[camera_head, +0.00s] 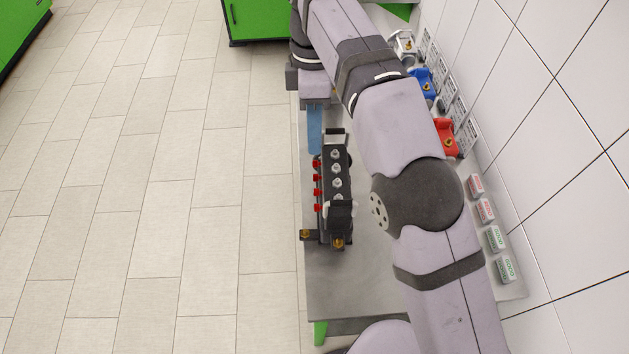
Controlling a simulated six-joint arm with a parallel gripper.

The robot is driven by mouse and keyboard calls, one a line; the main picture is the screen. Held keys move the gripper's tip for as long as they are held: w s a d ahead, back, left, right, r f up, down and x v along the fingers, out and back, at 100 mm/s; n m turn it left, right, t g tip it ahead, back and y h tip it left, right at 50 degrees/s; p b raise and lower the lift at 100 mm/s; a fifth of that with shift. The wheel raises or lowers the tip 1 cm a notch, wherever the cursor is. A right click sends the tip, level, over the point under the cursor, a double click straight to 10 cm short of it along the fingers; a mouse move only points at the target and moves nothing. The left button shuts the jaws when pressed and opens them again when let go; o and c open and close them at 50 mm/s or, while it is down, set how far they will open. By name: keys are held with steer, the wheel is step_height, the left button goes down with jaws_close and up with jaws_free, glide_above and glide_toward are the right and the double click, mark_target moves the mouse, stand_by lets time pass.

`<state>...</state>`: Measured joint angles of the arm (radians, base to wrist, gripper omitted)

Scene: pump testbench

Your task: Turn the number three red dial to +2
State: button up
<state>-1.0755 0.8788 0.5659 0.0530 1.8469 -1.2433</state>
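A black pump block (335,190) stands on the grey bench, with silver fittings along its top. Several small red dials (317,178) stick out in a row from its left side. Their numbers and settings are too small to read, so I cannot tell which is number three or where it points. My gripper (315,150) points along the bench with its blue fingers at the far end of the dial row, close to the farthest dial. I cannot tell whether it touches that dial. The fingers overlap in this view, so their opening is hidden.
Brass fittings (338,243) sit at the block's near end. Red (446,137) and blue (422,84) units stand along the tiled wall, with small labelled boxes (486,210) nearer. My arm spans the bench's right side. The bench's near part (350,285) is clear.

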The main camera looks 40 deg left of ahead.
glide_toward(315, 190)
steer(key=shift+s+d+f+p, duration=0.15)
steer(key=shift+f+p, duration=0.25)
steer(key=shift+f, duration=0.95)
steer(key=shift+s+d+f+p, duration=0.15)
steer(key=shift+f+p, duration=0.3)
steer(key=shift+f, duration=0.85)
steer(key=shift+s+d+f+p, duration=0.15)
steer(key=shift+f+p, duration=0.25)
steer(key=shift+f, duration=0.95)
steer(key=shift+a, duration=0.1)
jaws_close()
